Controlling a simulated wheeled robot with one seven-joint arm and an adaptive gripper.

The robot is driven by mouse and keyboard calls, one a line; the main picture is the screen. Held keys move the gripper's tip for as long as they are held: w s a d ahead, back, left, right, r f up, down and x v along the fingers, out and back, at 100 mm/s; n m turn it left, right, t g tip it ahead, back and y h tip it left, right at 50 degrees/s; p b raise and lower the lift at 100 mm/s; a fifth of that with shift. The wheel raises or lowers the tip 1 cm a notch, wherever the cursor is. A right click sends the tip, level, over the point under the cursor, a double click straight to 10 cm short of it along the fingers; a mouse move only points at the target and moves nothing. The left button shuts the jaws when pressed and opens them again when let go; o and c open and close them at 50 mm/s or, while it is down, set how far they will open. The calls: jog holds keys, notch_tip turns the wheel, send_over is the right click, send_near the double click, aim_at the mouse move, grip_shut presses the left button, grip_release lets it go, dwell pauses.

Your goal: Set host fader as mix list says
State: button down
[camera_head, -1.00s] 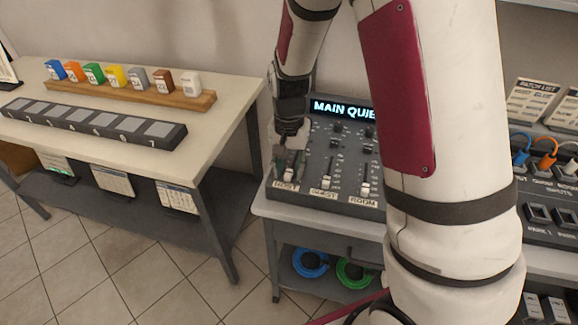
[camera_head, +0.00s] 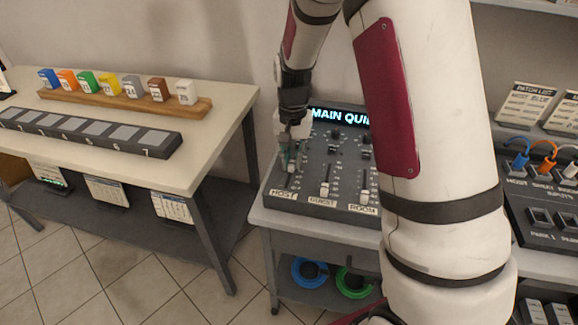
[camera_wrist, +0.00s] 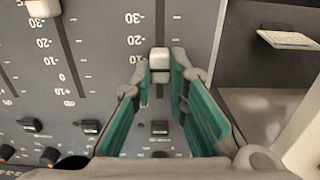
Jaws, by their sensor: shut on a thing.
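The mixer (camera_head: 311,203) stands on a bench with faders labelled HOST, GUEST and ROOM; its display reads "MAIN QUI…", the rest hidden by my arm. My gripper (camera_wrist: 177,80) is shut on the white host fader cap (camera_wrist: 159,59), with a teal finger on each side. No legible mix list shows.
A table (camera_head: 205,150) at left holds a wooden rack (camera_head: 130,103) of coloured numbered blocks and a dark numbered strip (camera_head: 90,131). A patch list card (camera_head: 526,102) and a patch panel (camera_head: 545,220) stand at right. Cable coils (camera_head: 309,272) lie below the mixer.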

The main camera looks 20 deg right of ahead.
aim_at(292, 162)
jog(key=c, duration=1.6)
grip_release()
jog(key=shift+o, duration=0.2)
notch_tip(292, 162, up, 12)
